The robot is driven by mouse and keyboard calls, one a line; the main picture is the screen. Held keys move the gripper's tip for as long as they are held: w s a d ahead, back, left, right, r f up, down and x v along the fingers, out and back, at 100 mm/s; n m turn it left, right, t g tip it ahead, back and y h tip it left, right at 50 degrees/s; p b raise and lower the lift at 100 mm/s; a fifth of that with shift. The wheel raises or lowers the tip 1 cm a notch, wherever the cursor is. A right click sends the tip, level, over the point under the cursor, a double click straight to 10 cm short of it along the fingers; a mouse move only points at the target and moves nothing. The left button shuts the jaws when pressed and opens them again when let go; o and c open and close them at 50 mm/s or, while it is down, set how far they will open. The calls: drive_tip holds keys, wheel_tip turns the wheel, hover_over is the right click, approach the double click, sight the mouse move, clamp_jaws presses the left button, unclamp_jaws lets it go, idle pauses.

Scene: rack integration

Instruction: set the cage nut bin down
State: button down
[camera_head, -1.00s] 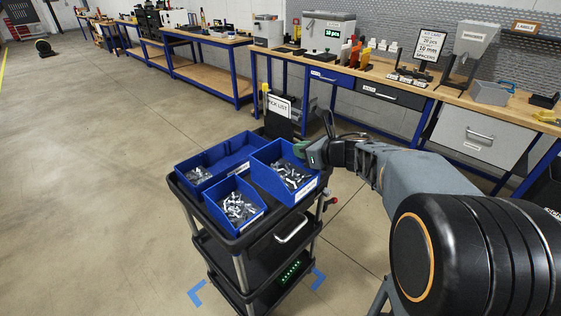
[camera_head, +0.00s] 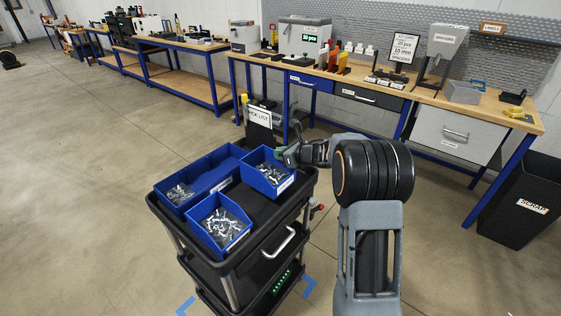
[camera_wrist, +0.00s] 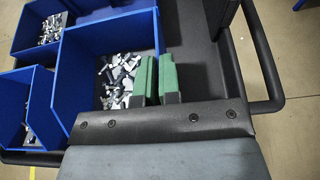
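The cage nut bin, which I take to be the blue bin (camera_head: 256,180) with small silvery metal parts in it, is at the right back of the black cart's top tray (camera_head: 262,222). It fills the middle of the wrist view (camera_wrist: 78,80). My gripper (camera_head: 279,155) is at its far right wall. In the wrist view, the green finger pads (camera_wrist: 157,80) stand close together on either side of that wall, shut on it. The bin looks level and at or just above the tray; I cannot tell if its underside touches.
A second blue bin of metal parts (camera_head: 207,234) stands at the tray's front. A wider blue bin (camera_head: 166,204) lies along the left. A pick-list sign (camera_head: 259,118) rises behind. Workbenches line the wall.

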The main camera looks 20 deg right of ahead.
drive_tip(key=f, duration=0.1)
drive_tip(key=w+f, duration=0.1)
drive_tip(key=f, duration=0.1)
drive_tip(key=shift+w+d+f+p, duration=0.1)
drive_tip(key=shift+f+p, duration=0.2)
drive_tip(key=shift+f, duration=0.3)
drive_tip(key=shift+f+b, duration=0.25)
drive_tip(key=shift+b, duration=0.05)
drive_tip(key=c, duration=1.3)
unclamp_jaws()
drive_tip(key=shift+r, duration=0.15)
